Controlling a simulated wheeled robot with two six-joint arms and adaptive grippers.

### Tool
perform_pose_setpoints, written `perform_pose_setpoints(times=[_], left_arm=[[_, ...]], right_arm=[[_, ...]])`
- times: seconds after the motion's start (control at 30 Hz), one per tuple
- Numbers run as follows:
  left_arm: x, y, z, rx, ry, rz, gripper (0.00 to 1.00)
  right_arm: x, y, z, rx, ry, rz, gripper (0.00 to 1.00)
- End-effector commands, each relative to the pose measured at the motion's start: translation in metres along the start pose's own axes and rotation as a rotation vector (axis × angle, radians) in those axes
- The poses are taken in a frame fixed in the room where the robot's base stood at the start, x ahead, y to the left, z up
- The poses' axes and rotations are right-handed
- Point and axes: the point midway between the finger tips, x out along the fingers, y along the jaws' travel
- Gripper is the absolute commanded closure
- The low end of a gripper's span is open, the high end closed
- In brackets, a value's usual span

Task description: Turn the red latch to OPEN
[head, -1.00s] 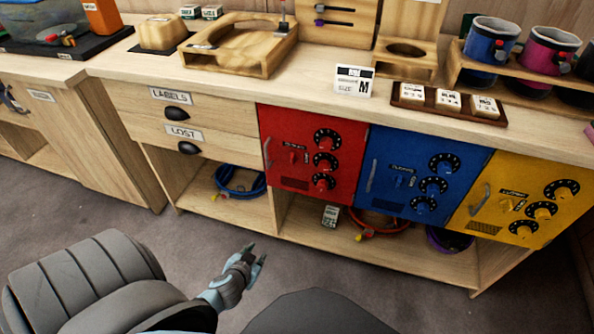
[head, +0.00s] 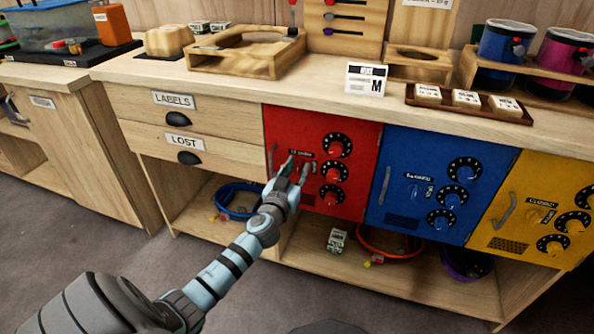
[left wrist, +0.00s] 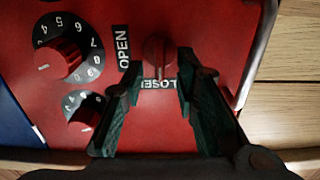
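The red latch (left wrist: 158,48) is a round knob with a narrow lever on the red door (head: 352,130). In the left wrist view its lever points at the CLOSED label (left wrist: 160,85); the OPEN label (left wrist: 123,48) is to its left. My left gripper (head: 292,165) is in front of this door, and its fingers hide much of the latch in the head view. In the left wrist view, my left gripper (left wrist: 158,72) is open, one finger on each side of the latch lever. Contact cannot be told. My right gripper is not in view.
Numbered red dials (left wrist: 62,58) are beside the latch, and the door's handle (left wrist: 258,50) is on the other side. Blue (head: 400,200) and yellow (head: 520,225) doors stand to the right. An open shelf (head: 400,285) is below.

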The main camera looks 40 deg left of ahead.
Motion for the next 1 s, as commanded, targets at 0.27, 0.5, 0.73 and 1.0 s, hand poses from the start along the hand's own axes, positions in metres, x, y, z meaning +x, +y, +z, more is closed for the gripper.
perform_pose_setpoints(times=[0.27,0.5,0.73,1.0], left_arm=[[0.0025,0.0000,0.0004,0.000,-0.001,0.000,0.72],[0.0022,0.0000,0.0005,0.000,-0.001,0.000,1.00],[0.0021,0.0001,0.0006,0.006,-0.001,0.000,1.00],[0.0021,0.0013,0.0008,0.082,-0.001,0.000,1.00]], right_arm=[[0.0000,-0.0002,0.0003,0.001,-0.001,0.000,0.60],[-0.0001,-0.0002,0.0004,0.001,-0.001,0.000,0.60],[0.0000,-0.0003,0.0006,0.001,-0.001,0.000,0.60],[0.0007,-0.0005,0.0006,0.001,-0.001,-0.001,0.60]])
